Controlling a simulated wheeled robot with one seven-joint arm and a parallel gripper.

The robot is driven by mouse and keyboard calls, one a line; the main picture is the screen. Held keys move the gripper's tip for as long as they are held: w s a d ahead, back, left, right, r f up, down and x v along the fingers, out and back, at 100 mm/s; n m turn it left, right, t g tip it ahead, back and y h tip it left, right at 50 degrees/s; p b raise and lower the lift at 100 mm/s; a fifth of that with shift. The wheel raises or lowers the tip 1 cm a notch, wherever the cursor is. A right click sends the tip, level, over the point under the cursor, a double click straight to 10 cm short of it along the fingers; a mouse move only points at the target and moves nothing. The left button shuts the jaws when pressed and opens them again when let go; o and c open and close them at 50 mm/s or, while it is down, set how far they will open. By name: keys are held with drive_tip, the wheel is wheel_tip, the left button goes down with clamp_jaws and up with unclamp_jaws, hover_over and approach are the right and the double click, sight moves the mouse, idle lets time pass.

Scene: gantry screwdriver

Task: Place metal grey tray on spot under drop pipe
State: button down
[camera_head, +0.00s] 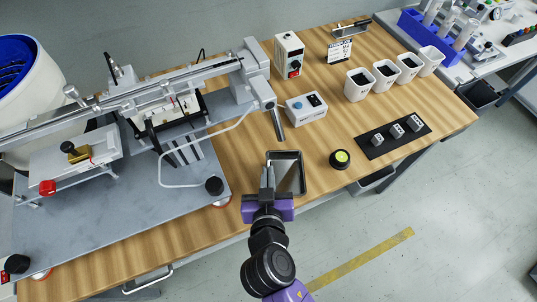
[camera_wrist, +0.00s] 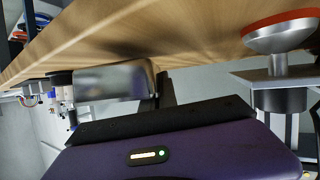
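The metal grey tray (camera_head: 291,170) is a shallow rectangle near the table's front edge in the head view. In the wrist view the shiny tray (camera_wrist: 110,82) shows at left of centre, beside a dark finger. My gripper (camera_head: 267,176) is at the tray's left side, its fingers close together and overlapping the left wall. Whether they are clamped on that wall or only beside it is unclear. The drop pipe (camera_head: 277,122) is a grey tube hanging at the right end of the gantry rail, behind the tray. The spot under it is not clearly distinguishable.
A blue-grey button box (camera_head: 306,107) stands right of the pipe, and a round black button with a yellow top (camera_head: 340,159) right of the tray. The gantry base plate (camera_head: 110,215) fills the left. Bare wood lies between the pipe and tray.

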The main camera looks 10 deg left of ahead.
sight(268, 157)
drive_tip(key=shift+w+a, duration=0.2)
drive_tip(key=shift+w, duration=1.05)
drive_tip(key=w, duration=0.2)
drive_tip(key=shift+w+a+r+p, duration=0.1)
drive_tip(key=shift+w+a+p, duration=0.15)
drive_tip(key=shift+w+p, duration=0.1)
drive_tip(key=shift+w+f, duration=0.3)
drive_tip(key=shift+f, duration=0.55)
drive_tip(key=shift+f, duration=0.2)
drive_tip(key=c, duration=1.7)
unclamp_jaws()
drive_tip(key=shift+r, duration=0.15)
